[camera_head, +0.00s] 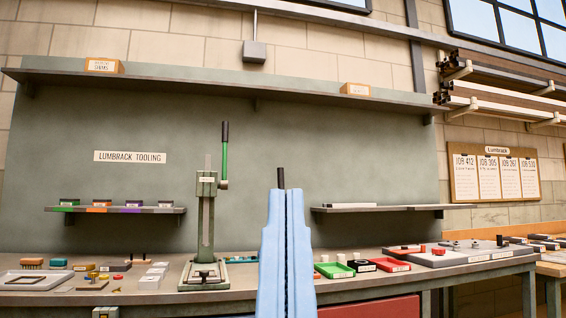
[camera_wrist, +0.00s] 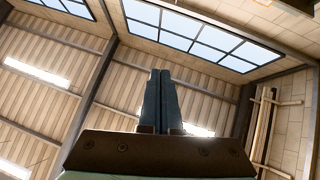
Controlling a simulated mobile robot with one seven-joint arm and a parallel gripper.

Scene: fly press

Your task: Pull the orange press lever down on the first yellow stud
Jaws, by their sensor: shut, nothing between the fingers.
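A press (camera_head: 206,225) stands on the bench left of centre. Its side lever (camera_head: 225,155) is green with a black grip and points straight up. I see no orange lever in either view. No yellow stud can be made out for certain; a small yellow piece (camera_head: 92,275) lies on the bench at left. My gripper (camera_head: 281,172) is raised in front of the bench, to the right of the press and apart from its lever. In the wrist view my gripper (camera_wrist: 161,72) points up at the ceiling, its two dark fingers together and empty.
The bench (camera_head: 150,298) carries several small parts at left and red and green trays (camera_head: 334,270) at right. A shelf (camera_head: 115,210) with coloured blocks is left of the press. Another shelf (camera_head: 385,208) is at right. My raised arm hides part of the bench.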

